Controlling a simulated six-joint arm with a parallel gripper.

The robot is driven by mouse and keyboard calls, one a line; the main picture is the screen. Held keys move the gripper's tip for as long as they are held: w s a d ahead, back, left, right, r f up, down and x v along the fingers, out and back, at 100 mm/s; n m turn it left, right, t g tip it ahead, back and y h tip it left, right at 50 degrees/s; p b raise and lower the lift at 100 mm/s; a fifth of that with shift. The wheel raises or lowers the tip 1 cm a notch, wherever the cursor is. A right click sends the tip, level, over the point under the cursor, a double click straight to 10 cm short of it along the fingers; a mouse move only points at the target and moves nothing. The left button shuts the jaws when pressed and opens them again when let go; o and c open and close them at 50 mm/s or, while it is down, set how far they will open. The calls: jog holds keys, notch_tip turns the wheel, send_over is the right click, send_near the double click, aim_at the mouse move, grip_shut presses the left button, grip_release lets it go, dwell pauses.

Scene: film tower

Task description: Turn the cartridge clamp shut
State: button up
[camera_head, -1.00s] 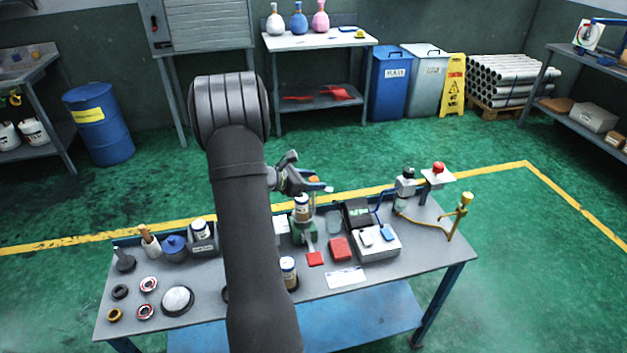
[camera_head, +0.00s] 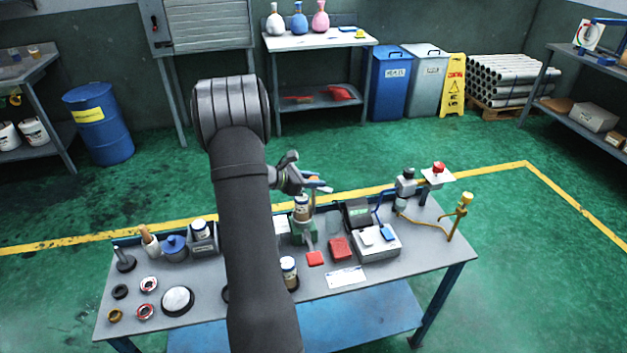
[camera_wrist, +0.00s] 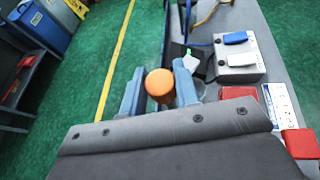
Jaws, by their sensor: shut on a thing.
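The clamp is a small green stand (camera_head: 302,230) at the back middle of the bench, and a white, banded cartridge (camera_head: 302,206) stands upright in it. A round orange knob (camera_wrist: 159,84) shows in the wrist view. My gripper (camera_wrist: 160,90) is shut on this knob, with one blue-grey finger on each side of it. The wrist body hides the clamp's lower part in the wrist view.
A red block (camera_head: 340,248) and a grey box (camera_head: 376,243) with a blue and a white piece lie right of the clamp. A second banded cartridge (camera_head: 289,268) stands in front, close to my arm. A yellow valve post (camera_head: 462,210) stands at the bench's right end.

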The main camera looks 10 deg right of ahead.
jog(key=m+g, duration=0.5)
jog(key=g, duration=0.1)
jog(key=shift+m+g, duration=0.4)
jog(key=m+g+y, duration=0.3)
jog(key=m+g, duration=0.2)
jog(key=shift+m+y, duration=0.3)
jog(key=shift+y, duration=0.1)
jog(key=shift+g, duration=0.5)
jog(key=o, duration=1)
jog(key=shift+c, duration=0.2)
